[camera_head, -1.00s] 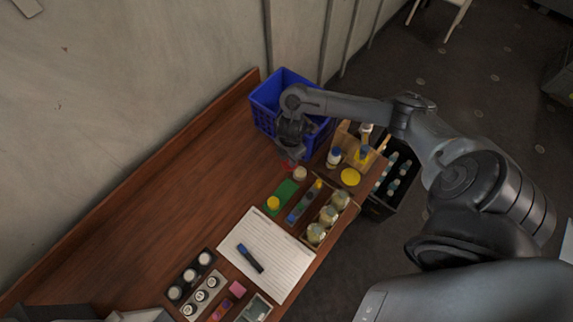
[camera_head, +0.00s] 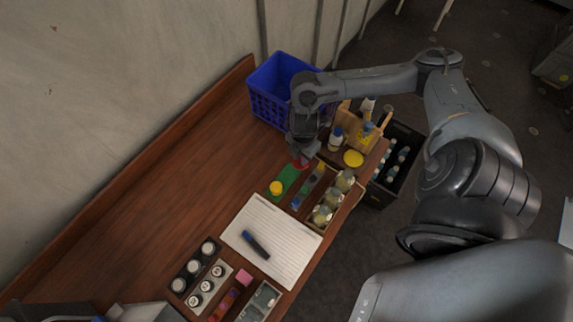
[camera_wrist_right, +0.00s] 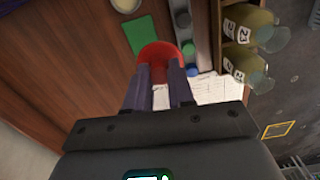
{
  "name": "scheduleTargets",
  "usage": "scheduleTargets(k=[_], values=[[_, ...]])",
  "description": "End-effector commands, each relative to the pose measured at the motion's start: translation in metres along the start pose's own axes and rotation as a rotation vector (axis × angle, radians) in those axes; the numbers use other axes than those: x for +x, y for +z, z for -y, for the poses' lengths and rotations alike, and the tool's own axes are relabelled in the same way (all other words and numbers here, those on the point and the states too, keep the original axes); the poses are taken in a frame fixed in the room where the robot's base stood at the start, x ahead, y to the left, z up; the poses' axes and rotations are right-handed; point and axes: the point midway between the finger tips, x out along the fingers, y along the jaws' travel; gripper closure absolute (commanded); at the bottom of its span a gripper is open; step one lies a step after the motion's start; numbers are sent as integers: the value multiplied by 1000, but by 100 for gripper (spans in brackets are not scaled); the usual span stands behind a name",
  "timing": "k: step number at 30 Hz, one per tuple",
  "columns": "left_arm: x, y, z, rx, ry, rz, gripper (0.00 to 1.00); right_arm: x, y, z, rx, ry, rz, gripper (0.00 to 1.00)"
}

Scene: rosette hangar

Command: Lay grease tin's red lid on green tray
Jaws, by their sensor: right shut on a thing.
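My right gripper (camera_head: 301,160) is shut on the red lid (camera_head: 300,164), at the far end of the green tray (camera_head: 291,174). In the right wrist view the lid (camera_wrist_right: 160,57) sits between the fingertips (camera_wrist_right: 160,75) and overlaps the edge of the green tray (camera_wrist_right: 142,35). I cannot tell whether the lid touches the tray. A yellow round thing (camera_head: 276,188) is at the tray's near end. A pale round thing (camera_wrist_right: 125,4), perhaps the open grease tin, shows at the top of the wrist view; the head view hides it behind the gripper. My left gripper is not in view.
A blue crate (camera_head: 272,103) stands behind the gripper. To the right are a strip of coloured pieces (camera_head: 308,186), a box of bottles (camera_head: 322,215) and a yellow disc (camera_head: 353,158). Lined paper with a blue marker (camera_head: 256,245) lies in front. The wooden table is clear on the left.

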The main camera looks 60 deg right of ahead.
Motion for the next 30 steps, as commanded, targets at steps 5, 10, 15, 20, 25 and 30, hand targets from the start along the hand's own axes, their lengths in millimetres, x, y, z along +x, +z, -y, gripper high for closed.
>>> scheduleTargets(k=[5,10,15,20,25,30], values=[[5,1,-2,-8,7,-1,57,7,7,14,-23,-4,0,100],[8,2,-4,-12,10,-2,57,10,13,22,-41,-4,-1,100],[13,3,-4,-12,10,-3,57,16,27,35,-68,-4,7,100],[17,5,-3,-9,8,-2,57,21,40,45,-82,-5,9,100],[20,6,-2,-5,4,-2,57,26,49,53,-90,-3,6,100],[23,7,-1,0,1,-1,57,31,52,58,-92,0,1,100]])
